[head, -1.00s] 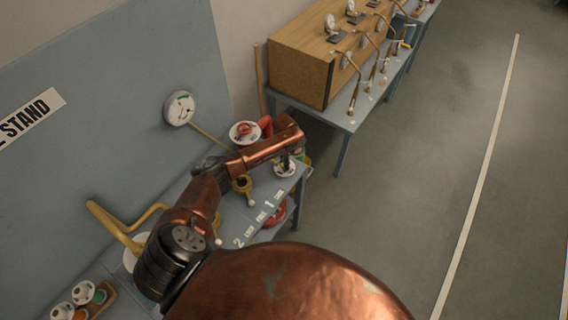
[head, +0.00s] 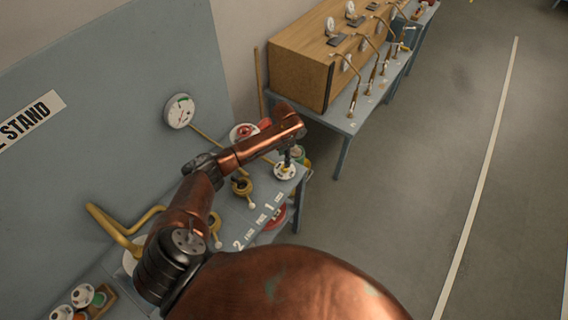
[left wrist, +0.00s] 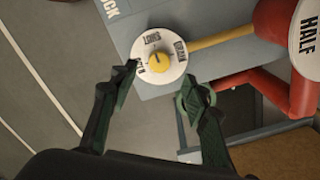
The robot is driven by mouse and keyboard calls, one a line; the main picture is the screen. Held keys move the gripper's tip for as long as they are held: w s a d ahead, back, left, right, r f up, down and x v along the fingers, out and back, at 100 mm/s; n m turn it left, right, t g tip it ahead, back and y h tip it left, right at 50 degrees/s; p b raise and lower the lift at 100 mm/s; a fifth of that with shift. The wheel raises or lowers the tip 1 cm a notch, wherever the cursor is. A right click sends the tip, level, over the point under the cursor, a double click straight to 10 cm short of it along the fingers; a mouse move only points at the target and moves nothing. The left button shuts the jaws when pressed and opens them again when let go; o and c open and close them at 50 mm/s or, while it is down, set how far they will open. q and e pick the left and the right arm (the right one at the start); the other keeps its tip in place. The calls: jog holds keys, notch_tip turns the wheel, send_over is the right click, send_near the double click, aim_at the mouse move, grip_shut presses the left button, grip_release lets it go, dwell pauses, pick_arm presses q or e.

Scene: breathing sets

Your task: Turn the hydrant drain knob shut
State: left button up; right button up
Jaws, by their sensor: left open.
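A round white dial plate (left wrist: 158,48) with black lettering and a yellow knob (left wrist: 159,62) at its middle shows in the left wrist view, near the corner of the grey bench. The dial plate (head: 285,173) also shows at the bench's far right end in the head view, where its knob is hard to make out. My left gripper (left wrist: 162,78) is open and empty. Its two dark green fingers straddle the dial in the left wrist view, with the knob between them in the picture; contact cannot be told. In the head view, the left gripper (head: 288,156) points down over the dial.
A gauge (head: 180,110) is on the wall panel. A second table (head: 345,122) holds a wooden box (head: 300,65). Floor at right is clear.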

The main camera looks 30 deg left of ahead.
pick_arm(q)
jog(key=shift+r, duration=2.5)
